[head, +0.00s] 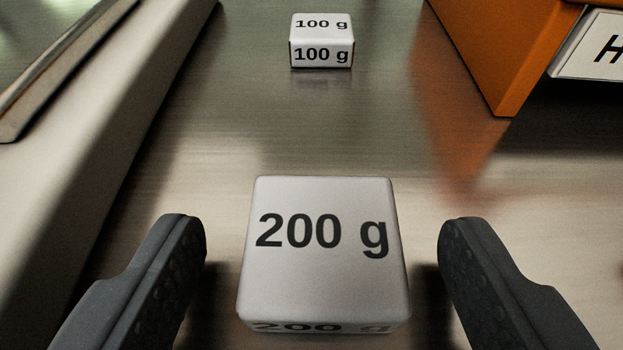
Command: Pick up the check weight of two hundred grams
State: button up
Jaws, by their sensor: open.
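The check weight of two hundred grams (322,275) is a pale block with rounded edges, marked "200 g" on its top and near face. It stands on the metal surface at the lower middle of the head view. My gripper (322,222) is open, with one dark finger to the left of the block and one to the right. A gap shows between each finger and the block, so neither touches it. The bottom of the block's near face is cut by shadow and hard to see.
A smaller block marked "100 g" (321,42) stands farther back. An orange box (500,45) with a white label plate (597,48) is at the upper right. A pale raised rail (120,120) runs along the left. The metal surface (300,125) between the two blocks is clear.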

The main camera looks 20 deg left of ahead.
aim_at(321, 295)
jog(key=shift+w+a+f, duration=0.1)
jog(key=shift+w+f, duration=0.05)
jog(key=shift+w, duration=0.2)
jog(key=c, duration=1.2)
jog(key=shift+r+p, duration=0.35)
jog(key=shift+r, duration=1.5)
jog(key=s+d, duration=0.1)
jog(key=s, duration=0.2)
jog(key=s+d+b, duration=0.1)
jog(key=s, duration=0.3)
jog(key=s+d+b, duration=0.1)
jog(key=s, duration=0.3)
jog(key=shift+r, duration=0.35)
